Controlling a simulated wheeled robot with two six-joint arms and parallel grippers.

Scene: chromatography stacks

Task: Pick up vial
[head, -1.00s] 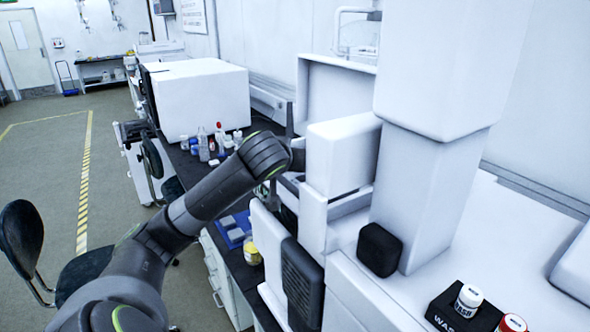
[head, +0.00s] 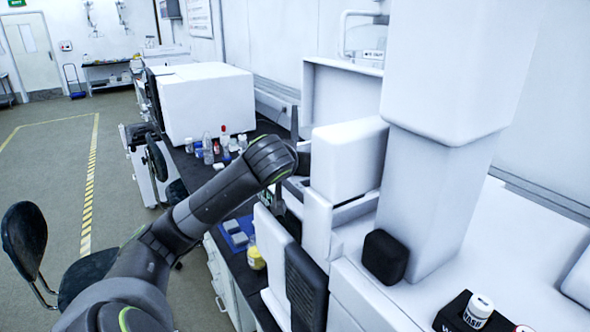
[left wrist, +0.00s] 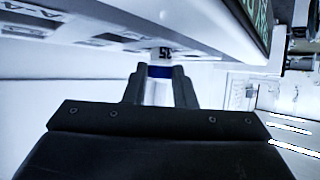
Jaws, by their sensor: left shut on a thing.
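In the left wrist view my left gripper (left wrist: 159,88) is shut on a small vial (left wrist: 159,73). A dark blue band, likely its cap, shows between the fingertips, with a pale part below it. The rest of the vial is hidden by the fingers. In the head view my left arm reaches in among the white instrument modules (head: 345,160), and the fingers and vial cannot be made out there. My right gripper is not in view.
Several bottles (head: 207,148) stand on the dark bench beside a white box instrument (head: 205,100). A blue tray (head: 231,238) and a yellow-capped jar (head: 256,258) are below my arm. A black box (head: 384,256) and a wash bottle (head: 478,310) sit at the right.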

